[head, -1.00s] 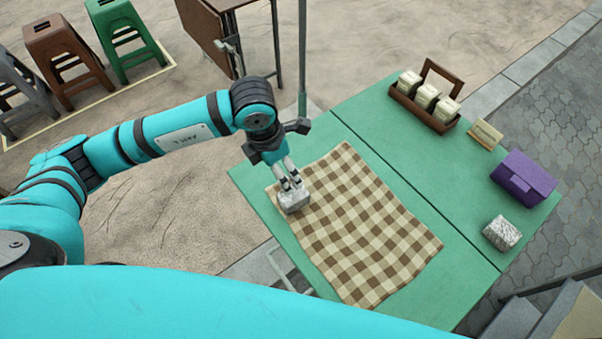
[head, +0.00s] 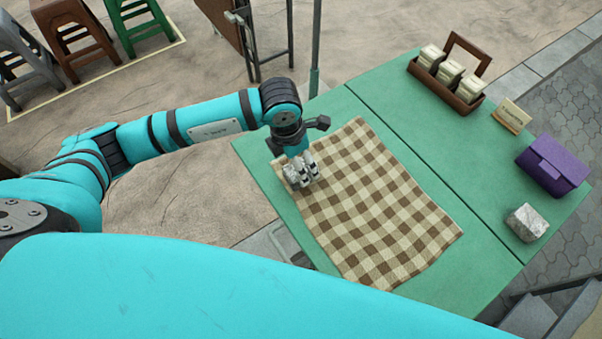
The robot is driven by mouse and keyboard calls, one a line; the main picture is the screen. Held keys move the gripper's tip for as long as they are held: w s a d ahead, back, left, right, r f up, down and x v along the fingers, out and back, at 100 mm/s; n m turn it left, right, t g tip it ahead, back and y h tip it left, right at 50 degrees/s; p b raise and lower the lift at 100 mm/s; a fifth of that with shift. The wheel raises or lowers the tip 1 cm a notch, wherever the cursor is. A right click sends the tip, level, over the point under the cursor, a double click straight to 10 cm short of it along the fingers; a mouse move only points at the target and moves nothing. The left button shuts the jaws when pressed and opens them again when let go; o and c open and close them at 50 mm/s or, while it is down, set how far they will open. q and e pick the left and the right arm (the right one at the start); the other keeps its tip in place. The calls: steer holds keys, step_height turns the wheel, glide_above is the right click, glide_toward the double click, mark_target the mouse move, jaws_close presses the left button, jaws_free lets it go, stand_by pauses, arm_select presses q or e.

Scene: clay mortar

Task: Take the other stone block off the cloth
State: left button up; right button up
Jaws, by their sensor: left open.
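A grey-white stone block (head: 292,175) sits at the left edge of the brown and cream checked cloth (head: 375,215), near its upper left corner. My left gripper (head: 304,178) is open, pointing down with its fingers at this block and hiding much of it. I cannot tell whether the fingers touch it. A second stone block (head: 526,222) stands on the bare green table (head: 480,265) at the right, off the cloth. My right gripper is not in view.
A purple box (head: 553,165), a small sign (head: 511,115) and a wooden caddy (head: 446,88) with pale packets stand along the table's far right side. Bare green tabletop lies between them and the cloth. Several stools (head: 70,38) stand on the ground at the upper left.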

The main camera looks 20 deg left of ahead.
arm_select(q)
steer(key=f+b, duration=0.2)
steer(key=f, duration=0.1)
steer(key=f+b, duration=0.1)
steer(key=f, duration=0.1)
steer(key=shift+w+d, duration=0.35)
steer(key=shift+d, duration=0.05)
steer(key=shift+r, duration=0.15)
steer(key=shift+c, duration=0.3)
steer(key=c, duration=1.6)
